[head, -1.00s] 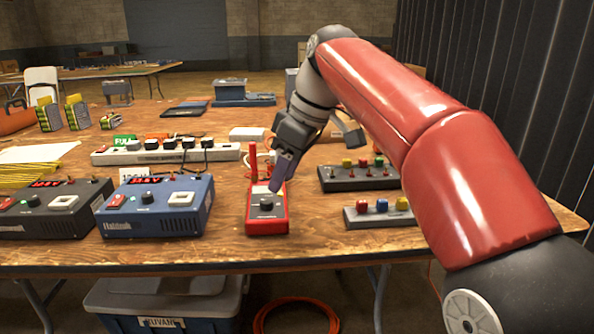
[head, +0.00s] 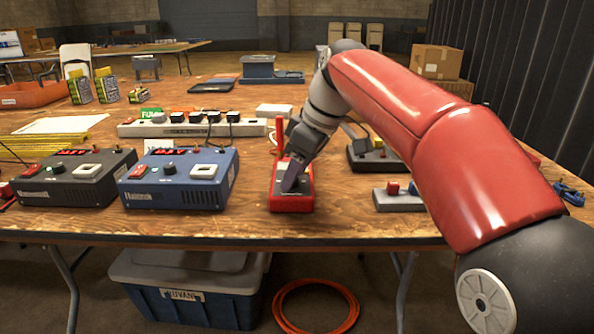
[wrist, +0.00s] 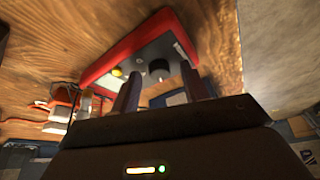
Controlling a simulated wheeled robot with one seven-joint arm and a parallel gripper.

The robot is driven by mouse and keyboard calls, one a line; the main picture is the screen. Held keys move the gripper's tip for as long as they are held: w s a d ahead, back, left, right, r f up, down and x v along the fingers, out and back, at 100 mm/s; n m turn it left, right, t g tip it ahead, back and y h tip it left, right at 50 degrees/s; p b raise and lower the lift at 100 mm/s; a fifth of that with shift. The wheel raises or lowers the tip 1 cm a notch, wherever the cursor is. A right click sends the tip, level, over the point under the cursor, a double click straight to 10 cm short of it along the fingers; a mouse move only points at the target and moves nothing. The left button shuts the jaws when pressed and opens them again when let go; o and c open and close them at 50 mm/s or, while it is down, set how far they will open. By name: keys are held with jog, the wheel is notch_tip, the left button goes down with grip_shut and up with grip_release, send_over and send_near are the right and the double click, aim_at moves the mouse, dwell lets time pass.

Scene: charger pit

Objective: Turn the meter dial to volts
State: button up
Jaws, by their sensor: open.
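The red meter (head: 293,204) lies on the wooden table near its front edge. In the wrist view, the meter (wrist: 110,63) shows a grey face with a black round dial (wrist: 159,70) and a small yellow spot beside it. My gripper (head: 292,186) is over the meter's face, pointing down, and hides the dial in the head view. In the wrist view, the fingers of my gripper (wrist: 160,72) are apart, with the dial appearing between their tips. I cannot tell whether they touch it. The dial's markings are too small to read.
A blue power supply (head: 178,190) and a dark one (head: 75,185) stand left of the meter. A power strip (head: 190,129) lies behind. Right are a dark switch box (head: 365,160) and a grey button box (head: 392,200). Bare wood shows between the blue supply and meter.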

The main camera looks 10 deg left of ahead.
grip_shut()
dwell(0.3)
jog(key=m, duration=0.2)
jog(key=m+t+p, duration=0.1)
jog(key=m+t+h+p, duration=0.1)
jog(key=m, duration=0.1)
jog(key=shift+s+a+r+m, duration=0.1)
jog(key=shift+s+r+m, duration=0.1)
jog(key=shift+s+m, duration=0.1)
jog(key=m+t+p, duration=0.1)
jog(key=m, duration=0.2)
jog(key=shift+a+h+p, duration=0.15)
jog(key=shift+h+p, duration=0.2)
jog(key=shift+h, duration=0.05)
jog(key=shift+s+f+m+h+p, duration=0.1)
jog(key=shift+m+h+p, duration=0.45)
jog(key=shift+m, duration=1.05)
